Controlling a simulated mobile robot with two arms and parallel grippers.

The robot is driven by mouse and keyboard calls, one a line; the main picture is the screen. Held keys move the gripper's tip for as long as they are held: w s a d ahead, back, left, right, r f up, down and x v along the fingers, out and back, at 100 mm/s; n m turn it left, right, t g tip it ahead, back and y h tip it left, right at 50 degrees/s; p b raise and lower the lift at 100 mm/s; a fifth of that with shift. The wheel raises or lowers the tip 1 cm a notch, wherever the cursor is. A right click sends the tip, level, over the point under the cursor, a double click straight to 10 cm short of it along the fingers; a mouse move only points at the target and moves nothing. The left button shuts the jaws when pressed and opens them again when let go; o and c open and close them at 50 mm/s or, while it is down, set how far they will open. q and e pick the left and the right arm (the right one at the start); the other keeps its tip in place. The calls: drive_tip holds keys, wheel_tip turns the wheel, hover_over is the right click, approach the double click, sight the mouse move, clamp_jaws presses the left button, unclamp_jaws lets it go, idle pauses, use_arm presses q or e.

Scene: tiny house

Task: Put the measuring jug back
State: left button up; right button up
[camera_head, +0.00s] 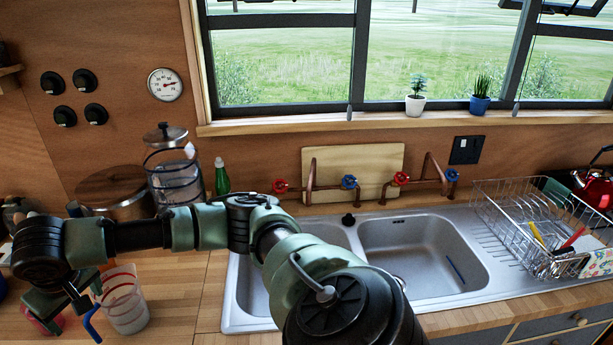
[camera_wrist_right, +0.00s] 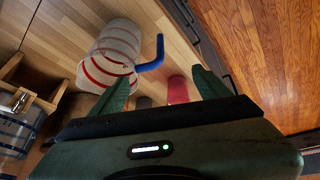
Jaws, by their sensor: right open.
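The measuring jug (camera_head: 124,303) is clear with red stripes and a blue handle. It stands on the wooden counter at the lower left of the head view, left of the sink. It also shows at the top of the right wrist view (camera_wrist_right: 112,50), its blue handle (camera_wrist_right: 152,60) pointing toward the gap between my fingers. My right gripper (camera_wrist_right: 163,90) is open and empty, close to the handle, with its fingers on either side of the handle's line. In the head view my right gripper (camera_head: 78,300) is partly hidden beside the jug. My left gripper is not in view.
A red cup-like thing (camera_wrist_right: 177,90) lies beyond my fingers. A glass jar (camera_head: 175,178), a round wooden-topped pot (camera_head: 115,190) and a green bottle (camera_head: 222,178) stand behind my arm. The double sink (camera_head: 425,250) and a wire dish rack (camera_head: 520,215) are to the right.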

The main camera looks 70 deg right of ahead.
drive_tip(key=a+f+n+t+y, duration=0.2)
drive_tip(key=a+f+y, duration=0.15)
drive_tip(key=a, duration=0.65)
drive_tip(key=a+f+n+t+y, duration=0.2)
drive_tip(key=a+f+y, duration=0.15)
drive_tip(key=a, duration=0.55)
drive_tip(key=s+d+f+m+h, duration=0.1)
drive_tip(key=d+f, duration=0.3)
drive_tip(key=f, duration=0.7)
drive_tip(key=s+d+f+h, duration=0.2)
drive_tip(key=d+f, duration=0.1)
drive_tip(key=f, duration=0.8)
drive_tip(key=s+d+f+g+h, duration=0.1)
drive_tip(key=s+d+f+g, duration=0.25)
drive_tip(key=s+f, duration=0.8)
drive_tip(key=s+d+f+g, duration=0.1)
drive_tip(key=s+f, duration=0.5)
drive_tip(key=s, duration=0.6)
drive_tip(key=s+d+f+g+h, duration=0.1)
drive_tip(key=s+f+g, duration=0.1)
drive_tip(key=s+f, duration=0.5)
drive_tip(key=s+d+f+g, duration=0.1)
drive_tip(key=s+f, duration=0.5)
drive_tip(key=s, duration=1.1)
drive_tip(key=shift+d+f+n, duration=0.15)
drive_tip(key=shift+d+n, duration=0.15)
drive_tip(key=shift+d, duration=0.25)
